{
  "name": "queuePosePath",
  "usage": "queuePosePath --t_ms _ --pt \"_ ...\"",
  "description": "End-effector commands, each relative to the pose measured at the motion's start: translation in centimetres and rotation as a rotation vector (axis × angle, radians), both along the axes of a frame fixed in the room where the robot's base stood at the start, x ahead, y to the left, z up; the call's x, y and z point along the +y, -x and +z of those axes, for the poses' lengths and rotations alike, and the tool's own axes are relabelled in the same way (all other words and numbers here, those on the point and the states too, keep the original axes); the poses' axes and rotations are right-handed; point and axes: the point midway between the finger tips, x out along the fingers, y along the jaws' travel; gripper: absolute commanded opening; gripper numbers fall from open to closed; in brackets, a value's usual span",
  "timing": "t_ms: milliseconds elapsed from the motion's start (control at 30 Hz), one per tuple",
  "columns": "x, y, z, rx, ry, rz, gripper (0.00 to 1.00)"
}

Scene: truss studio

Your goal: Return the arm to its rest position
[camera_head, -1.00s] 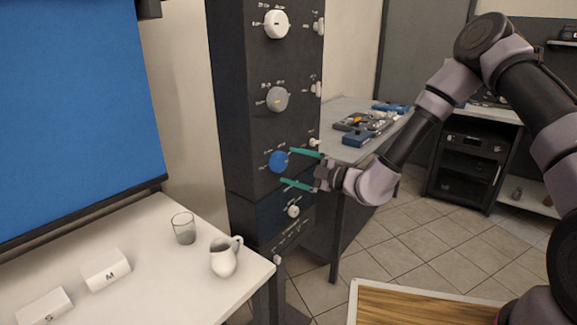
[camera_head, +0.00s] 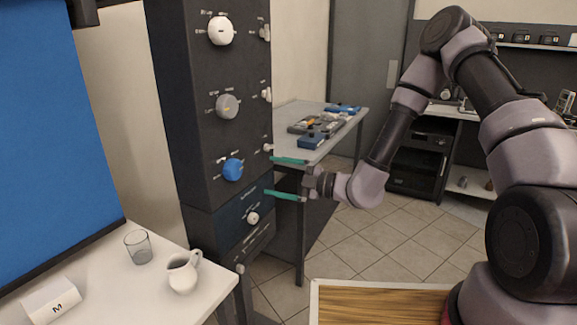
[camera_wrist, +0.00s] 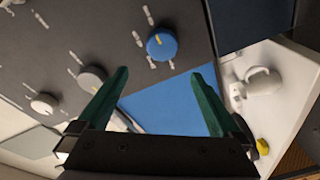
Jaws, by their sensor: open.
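My gripper (camera_head: 287,178) is open and empty, with two green fingers apart. In the head view it points left toward the dark panel tower (camera_head: 205,125), to the right of the blue knob (camera_head: 232,169), with a gap between them. My arm is bent, with its elbow raised at the upper right. In the wrist view the fingers (camera_wrist: 160,100) are spread, and the blue knob (camera_wrist: 162,44) is beyond them, not between them.
A white table (camera_head: 105,280) holds a glass (camera_head: 138,247), a white jug (camera_head: 183,272) and a card marked M (camera_head: 50,302). A grey bench (camera_head: 290,117) with blue and dark parts stands behind the gripper. Open tiled floor (camera_head: 355,245) lies to the right.

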Motion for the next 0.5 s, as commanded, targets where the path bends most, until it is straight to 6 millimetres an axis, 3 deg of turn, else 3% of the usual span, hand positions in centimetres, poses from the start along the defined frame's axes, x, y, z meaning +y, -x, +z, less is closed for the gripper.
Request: queuePosePath --t_ms 267,500 --pt "-2.5 3.3 7.5 -0.65 0.175 0.284 1.0" --pt "-7.1 7.1 12.1 -1.301 0.362 0.586 1.0"
